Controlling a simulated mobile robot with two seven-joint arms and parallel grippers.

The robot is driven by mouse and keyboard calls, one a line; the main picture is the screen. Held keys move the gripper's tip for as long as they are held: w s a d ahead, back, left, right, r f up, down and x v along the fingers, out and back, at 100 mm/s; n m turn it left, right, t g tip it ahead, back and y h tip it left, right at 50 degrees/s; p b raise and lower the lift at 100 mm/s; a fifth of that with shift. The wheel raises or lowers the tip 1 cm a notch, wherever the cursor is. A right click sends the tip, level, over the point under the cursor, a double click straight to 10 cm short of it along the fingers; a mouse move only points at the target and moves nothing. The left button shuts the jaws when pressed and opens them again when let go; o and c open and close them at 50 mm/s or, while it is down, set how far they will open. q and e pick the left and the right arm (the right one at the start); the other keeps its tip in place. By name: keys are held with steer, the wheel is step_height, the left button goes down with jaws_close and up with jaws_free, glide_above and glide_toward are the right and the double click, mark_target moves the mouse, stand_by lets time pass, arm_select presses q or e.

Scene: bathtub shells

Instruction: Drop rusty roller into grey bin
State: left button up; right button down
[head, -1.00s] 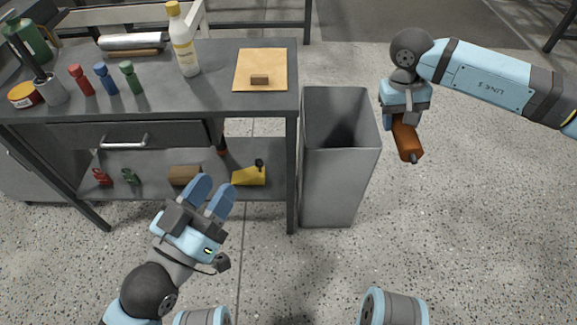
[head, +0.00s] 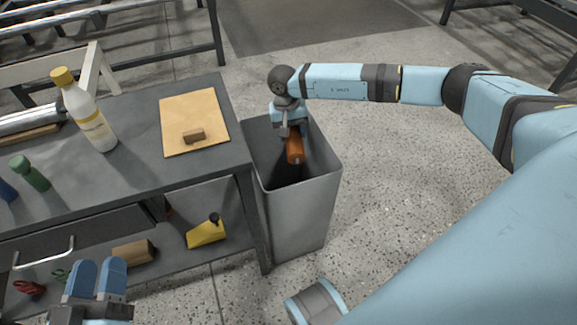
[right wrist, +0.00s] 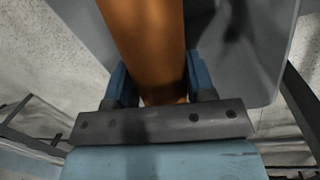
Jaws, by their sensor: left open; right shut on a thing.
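The rusty roller (head: 295,148) is an orange-brown cylinder held by my right gripper (head: 291,130). It hangs tilted over the open top of the grey bin (head: 297,212), within its rim outline in the head view. How deep it sits relative to the rim is hard to tell. In the right wrist view, the roller (right wrist: 150,40) lies between the two blue fingers, with the bin (right wrist: 245,50) behind it. My left gripper (head: 98,275) is open and empty at the lower left, in front of the workbench.
The workbench (head: 130,165) stands directly left of the bin. On it are a white bottle with a yellow cap (head: 84,110), a tan board (head: 193,115) with a small brown block (head: 194,136), and a green-capped item (head: 30,173). Its lower shelf holds a yellow tool (head: 206,233).

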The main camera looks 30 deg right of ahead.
arm_select(q)
steer(key=shift+g, duration=0.9)
steer(key=shift+w+d+f+b, duration=0.15)
steer(key=shift+f+b, duration=1)
steer(key=shift+f, duration=0.9)
arm_select(e)
steer(key=shift+f, duration=2.2)
steer(key=shift+c, duration=1.9)
jaws_free()
steer(key=r+p, duration=0.1)
steer(key=r, duration=0.3)
steer(key=w+r+p, duration=0.1)
steer(key=r, duration=0.4)
steer(key=w+a+r+p, duration=0.1)
steer(key=r+p, duration=0.1)
steer(key=r, duration=0.2)
steer(key=shift+a+r, duration=0.1)
steer(key=shift+r, duration=0.25)
arm_select(q)
step_height(320, 180, up, 6)
steer(key=t, duration=0.2)
steer(key=shift+s+a, duration=0.2)
steer(key=shift+a, duration=0.05)
